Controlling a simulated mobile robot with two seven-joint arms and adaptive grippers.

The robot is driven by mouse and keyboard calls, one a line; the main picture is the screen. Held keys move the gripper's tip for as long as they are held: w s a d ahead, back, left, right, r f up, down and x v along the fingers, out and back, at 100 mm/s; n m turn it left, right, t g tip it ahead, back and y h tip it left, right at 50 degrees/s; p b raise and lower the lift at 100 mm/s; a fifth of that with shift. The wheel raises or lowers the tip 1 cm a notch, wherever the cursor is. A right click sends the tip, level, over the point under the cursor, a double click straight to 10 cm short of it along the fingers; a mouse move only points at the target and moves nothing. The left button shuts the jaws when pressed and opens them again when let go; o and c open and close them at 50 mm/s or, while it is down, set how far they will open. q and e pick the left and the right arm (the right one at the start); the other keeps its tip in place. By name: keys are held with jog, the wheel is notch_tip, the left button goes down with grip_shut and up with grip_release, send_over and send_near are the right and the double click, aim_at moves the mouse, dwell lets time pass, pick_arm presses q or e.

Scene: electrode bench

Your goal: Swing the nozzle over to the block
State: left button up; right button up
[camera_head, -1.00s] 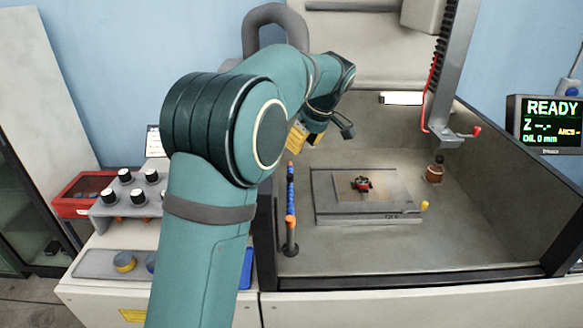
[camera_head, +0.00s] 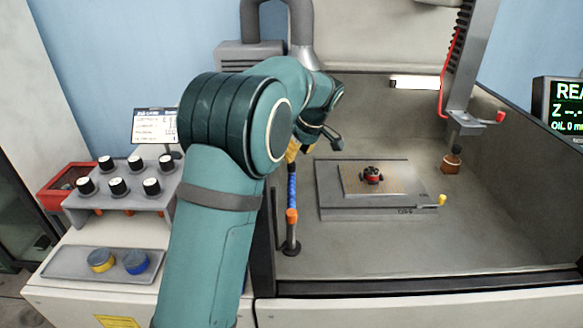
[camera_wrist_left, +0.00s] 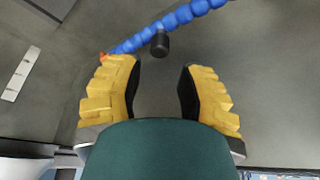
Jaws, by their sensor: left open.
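In the left wrist view, the blue hose (camera_wrist_left: 170,22) runs slantwise just beyond my open yellow fingers (camera_wrist_left: 150,82), with an orange end by the left fingertip. Nothing is between the fingers.
The plate (camera_head: 335,205) has a yellow-handled lever (camera_head: 441,200) at its right. The tank's front edge is low. Electrode holders (camera_head: 120,190) stand left.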

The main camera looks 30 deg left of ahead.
aim_at(291, 164)
pick_arm(q)
jog(key=b+x, duration=0.1)
jog(key=x, duration=0.4)
jog(key=shift+w+a+f, duration=0.1)
jog(key=shift+f, duration=0.2)
jog(key=shift+o, duration=0.3)
grip_shut()
